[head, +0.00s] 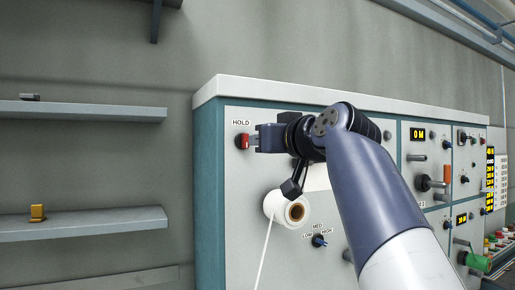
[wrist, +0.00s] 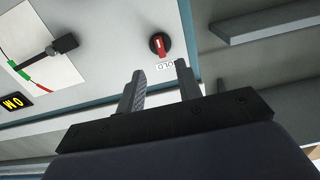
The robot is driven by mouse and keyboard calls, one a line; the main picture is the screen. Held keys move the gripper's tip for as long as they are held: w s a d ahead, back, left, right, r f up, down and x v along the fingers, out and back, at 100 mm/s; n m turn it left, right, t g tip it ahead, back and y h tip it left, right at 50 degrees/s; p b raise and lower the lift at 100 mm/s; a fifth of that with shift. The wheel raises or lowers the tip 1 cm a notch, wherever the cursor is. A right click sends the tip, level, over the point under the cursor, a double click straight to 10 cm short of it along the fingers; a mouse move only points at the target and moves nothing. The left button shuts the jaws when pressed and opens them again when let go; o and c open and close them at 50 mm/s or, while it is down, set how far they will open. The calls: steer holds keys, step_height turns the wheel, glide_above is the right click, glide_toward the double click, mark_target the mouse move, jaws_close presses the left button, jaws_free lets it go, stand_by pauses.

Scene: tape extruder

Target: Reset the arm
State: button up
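My arm (head: 365,180) reaches across the front of a teal and white machine. My gripper (head: 257,139) is at the panel's upper left, close to a red knob (head: 242,141) under the label HOLD. In the wrist view my gripper (wrist: 160,78) has its two fingers apart with nothing held between them. The knob (wrist: 159,44) shows just beyond the fingertips, roughly in line with the gap. I cannot tell whether a finger touches the panel.
A white tape roll (head: 280,207) hangs below my gripper. A small dial (head: 319,241) is lower.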

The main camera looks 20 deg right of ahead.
mark_target(247, 141)
steer(key=shift+s+d, duration=0.1)
steer(key=shift+s, duration=0.45)
steer(key=w+p, duration=0.1)
steer(key=w, duration=0.2)
steer(key=w+a+p, duration=0.1)
steer(key=w, duration=0.3)
steer(key=w+a+p, duration=0.1)
steer(key=w, duration=0.2)
steer(key=shift+w+a, duration=0.1)
steer(key=shift+w, duration=0.25)
steer(key=shift+s, duration=0.1)
